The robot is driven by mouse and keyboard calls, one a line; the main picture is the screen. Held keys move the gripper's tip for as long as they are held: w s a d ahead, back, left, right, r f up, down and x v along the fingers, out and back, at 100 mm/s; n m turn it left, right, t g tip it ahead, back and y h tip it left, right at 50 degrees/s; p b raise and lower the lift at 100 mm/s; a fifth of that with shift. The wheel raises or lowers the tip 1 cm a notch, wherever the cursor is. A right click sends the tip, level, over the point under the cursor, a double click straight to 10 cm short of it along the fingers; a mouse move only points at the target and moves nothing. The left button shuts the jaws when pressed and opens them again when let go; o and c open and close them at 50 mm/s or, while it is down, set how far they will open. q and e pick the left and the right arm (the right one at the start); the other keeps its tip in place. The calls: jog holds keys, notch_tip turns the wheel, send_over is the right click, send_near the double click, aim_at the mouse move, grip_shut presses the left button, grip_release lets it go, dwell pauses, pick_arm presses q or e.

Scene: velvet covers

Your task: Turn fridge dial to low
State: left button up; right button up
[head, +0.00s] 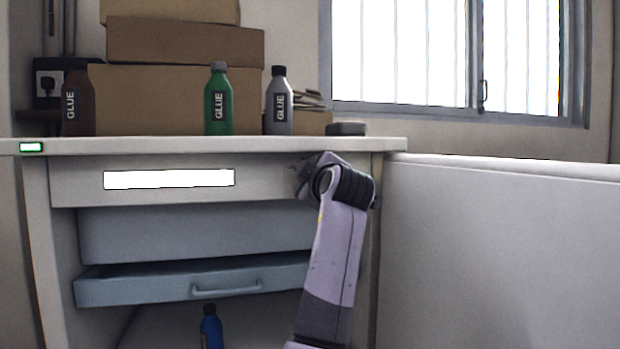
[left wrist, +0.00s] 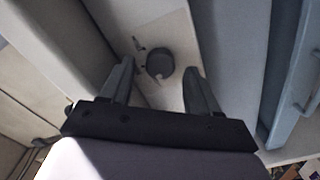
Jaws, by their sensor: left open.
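The dial (left wrist: 160,63) is a dark round knob on a pale panel (left wrist: 173,33) in the left wrist view. Small dark marks are printed beside it, too small to read. My left gripper (left wrist: 158,68) is open, with one finger on each side of the dial and visible gaps between. I cannot tell how deep the fingertips reach. My right gripper is not in view.
A blue-grey drawer (head: 130,291) with a handle juts out below the panel. The counter top (head: 180,147) overhangs it and holds glue bottles (head: 219,100) and boxes (head: 185,45). A blue bottle (head: 211,328) stands below. A pale wall (head: 500,240) borders the right side.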

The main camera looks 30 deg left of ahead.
pick_arm(q)
jog(key=b+v, duration=0.1)
jog(key=v, duration=0.6)
dwell(0.4)
